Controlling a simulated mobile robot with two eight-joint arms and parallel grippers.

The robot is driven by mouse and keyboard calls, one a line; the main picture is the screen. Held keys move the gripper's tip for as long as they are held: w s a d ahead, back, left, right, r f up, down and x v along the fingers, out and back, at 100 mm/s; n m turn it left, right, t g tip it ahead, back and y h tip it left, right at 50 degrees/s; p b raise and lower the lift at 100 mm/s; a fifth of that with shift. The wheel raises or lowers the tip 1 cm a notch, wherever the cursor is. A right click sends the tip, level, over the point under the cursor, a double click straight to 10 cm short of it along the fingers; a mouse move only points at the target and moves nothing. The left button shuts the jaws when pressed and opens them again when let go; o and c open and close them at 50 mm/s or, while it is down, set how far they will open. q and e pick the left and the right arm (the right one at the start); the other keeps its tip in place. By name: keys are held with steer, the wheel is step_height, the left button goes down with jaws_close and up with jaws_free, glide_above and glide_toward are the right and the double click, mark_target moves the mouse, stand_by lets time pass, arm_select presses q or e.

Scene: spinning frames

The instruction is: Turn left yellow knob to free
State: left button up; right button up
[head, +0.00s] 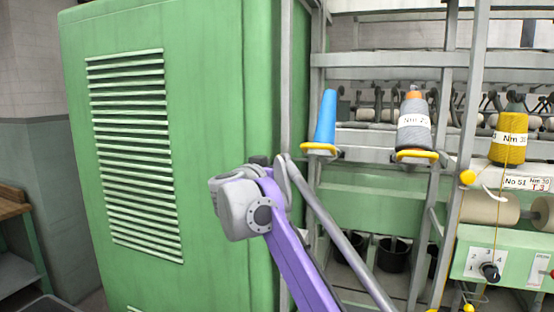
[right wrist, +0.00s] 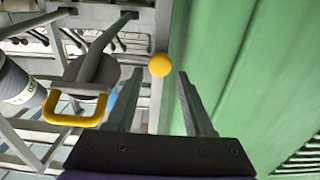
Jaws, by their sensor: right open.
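A round yellow knob (right wrist: 160,65) shows in the right wrist view, just beyond the fingertips of my right gripper (right wrist: 159,84). The gripper is open, with one finger on each side of the line to the knob; the fingers look apart from it. In the head view my purple arm (head: 291,262) with its grey joint stands in front of the green cabinet's right edge; its fingers do not show clearly there. Another yellow knob (head: 467,177) is on the frame at the right in the head view. The knob's setting cannot be read. My left gripper is not in view.
The green cabinet (head: 210,90) fills the left; its flat side is close on the right in the wrist view. A yellow loop (right wrist: 75,121) is left of the fingers. Blue (head: 326,118), grey and yellow bobbins stand on the rack. A dial (head: 490,271) is at right.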

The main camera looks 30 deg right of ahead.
mark_target(282, 159)
steer(key=shift+x, duration=1.35)
jaws_close()
